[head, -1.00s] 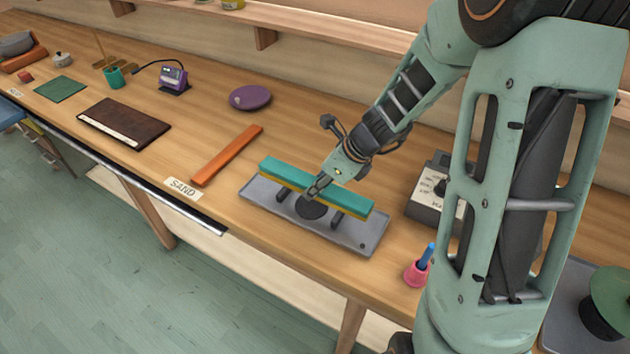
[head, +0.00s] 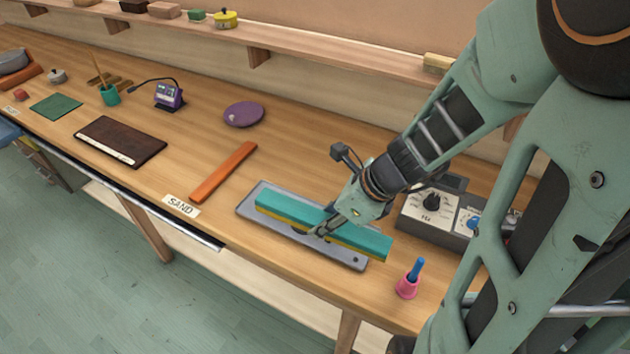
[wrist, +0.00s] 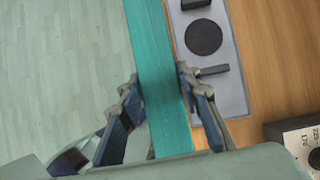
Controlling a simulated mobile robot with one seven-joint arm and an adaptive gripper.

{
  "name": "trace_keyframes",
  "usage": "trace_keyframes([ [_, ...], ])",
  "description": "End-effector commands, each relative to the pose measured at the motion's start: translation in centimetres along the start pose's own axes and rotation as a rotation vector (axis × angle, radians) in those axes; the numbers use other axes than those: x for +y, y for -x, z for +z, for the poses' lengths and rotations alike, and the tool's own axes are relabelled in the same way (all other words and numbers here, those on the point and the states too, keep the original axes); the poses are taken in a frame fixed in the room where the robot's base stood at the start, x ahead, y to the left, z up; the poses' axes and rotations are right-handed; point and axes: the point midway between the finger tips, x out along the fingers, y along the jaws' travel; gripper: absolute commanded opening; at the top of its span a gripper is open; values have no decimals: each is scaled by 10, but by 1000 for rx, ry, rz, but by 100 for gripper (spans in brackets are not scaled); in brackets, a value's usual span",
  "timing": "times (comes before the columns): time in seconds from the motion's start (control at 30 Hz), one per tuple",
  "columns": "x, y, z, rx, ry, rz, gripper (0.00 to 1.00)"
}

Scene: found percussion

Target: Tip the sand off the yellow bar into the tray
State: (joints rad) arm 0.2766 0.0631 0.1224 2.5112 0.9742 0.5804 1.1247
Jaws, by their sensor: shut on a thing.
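A long bar with a teal top and a yellow lower side (head: 285,207) is held level, or nearly so, above the grey tray (head: 248,209). My gripper (head: 325,226) is shut across the bar near its middle. In the wrist view the fingers (wrist: 160,85) sit on either side of the teal face (wrist: 155,45). There the tray (wrist: 228,80) shows to the right of the bar, with a dark round disc (wrist: 204,37) and dark supports uncovered. I cannot make out separate sand grains on the bar.
A SAND label (head: 181,206) and an orange bar (head: 224,172) lie left of the tray. A pink cup with a blue handle (head: 407,286) stands right of it, near the front edge.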

Motion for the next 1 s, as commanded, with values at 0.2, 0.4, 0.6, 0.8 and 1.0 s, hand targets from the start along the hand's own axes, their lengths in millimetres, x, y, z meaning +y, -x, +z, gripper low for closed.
trace_keyframes([
  [0.2,-6,-6,15,0,208,119,3],
  [0.4,-12,-13,26,0,477,275,3],
  [0.6,-20,-18,27,0,749,431,3],
  [0.8,-32,-23,20,0,1032,594,3],
  [1.0,-53,-25,4,0,1343,773,3],
])
